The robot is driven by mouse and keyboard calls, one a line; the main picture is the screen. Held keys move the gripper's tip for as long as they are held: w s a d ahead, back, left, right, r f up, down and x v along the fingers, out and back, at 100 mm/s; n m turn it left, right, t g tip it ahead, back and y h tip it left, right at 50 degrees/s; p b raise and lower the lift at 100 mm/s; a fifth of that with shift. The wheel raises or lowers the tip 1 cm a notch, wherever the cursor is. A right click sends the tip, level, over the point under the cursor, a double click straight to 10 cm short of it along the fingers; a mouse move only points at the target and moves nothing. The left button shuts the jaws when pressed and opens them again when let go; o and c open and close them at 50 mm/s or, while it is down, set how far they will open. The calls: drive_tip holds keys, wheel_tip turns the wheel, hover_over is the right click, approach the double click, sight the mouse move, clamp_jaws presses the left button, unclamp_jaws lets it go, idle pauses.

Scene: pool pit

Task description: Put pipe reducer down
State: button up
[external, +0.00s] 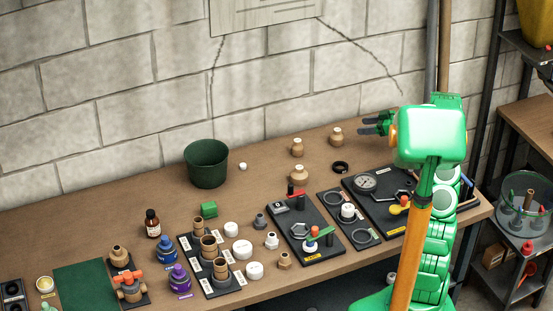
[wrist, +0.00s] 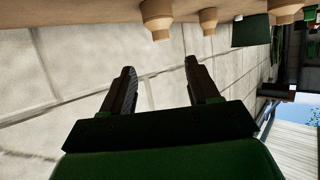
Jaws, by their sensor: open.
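My gripper (external: 373,123) is open and empty, held above the back right of the workbench and pointing left. In the wrist view its two dark fingers (wrist: 160,68) stand apart with only the wall behind them. Three tan, stepped pipe fittings stand upright on the bench to its left: one near the wall (external: 336,137), one farther left (external: 297,147), and a wider one in front (external: 300,176). They also show along the top of the wrist view, the nearest one (wrist: 157,18) clear of the fingers. I cannot tell which is the pipe reducer.
A dark green bucket (external: 206,164) stands at the back of the bench (external: 110,225). A black ring (external: 340,167) lies near the fittings. Black trays with a gauge (external: 365,183) and valve parts (external: 311,246) fill the front right. Several pipe pieces and bottles stand at the front left.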

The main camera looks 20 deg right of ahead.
drive_tip(key=w+d+r+m+t+h, duration=0.1)
drive_tip(key=w+r+m+t+h, duration=0.1)
drive_tip(key=r+h, duration=0.35)
drive_tip(key=w+d+r+m+t+h, duration=0.1)
drive_tip(key=w+r+m+t+h, duration=0.1)
drive_tip(key=r, duration=0.6)
drive_tip(key=s+r+m+g+h, duration=0.35)
drive_tip(key=s+r+h, duration=0.3)
drive_tip(key=s, duration=0.55)
drive_tip(key=s+a+f+g+y, duration=0.1)
drive_tip(key=s+a+g, duration=0.3)
drive_tip(key=s, duration=1.2)
drive_tip(key=s+a+f+m+g+y, duration=0.1)
drive_tip(key=s+a+f+g+y, duration=0.1)
drive_tip(key=s+a, duration=1)
drive_tip(key=s+a+f+g+y, duration=0.1)
drive_tip(key=s+a+f+g, duration=0.3)
drive_tip(key=s+a, duration=0.5)
drive_tip(key=s+g, duration=0.1)
drive_tip(key=s, duration=1)
drive_tip(key=shift+s+g+y, duration=0.3)
drive_tip(key=shift+g, duration=0.05)
drive_tip(key=shift+o, duration=0.2)
drive_tip(key=shift+d+m, duration=0.1)
drive_tip(key=shift+m, duration=0.15)
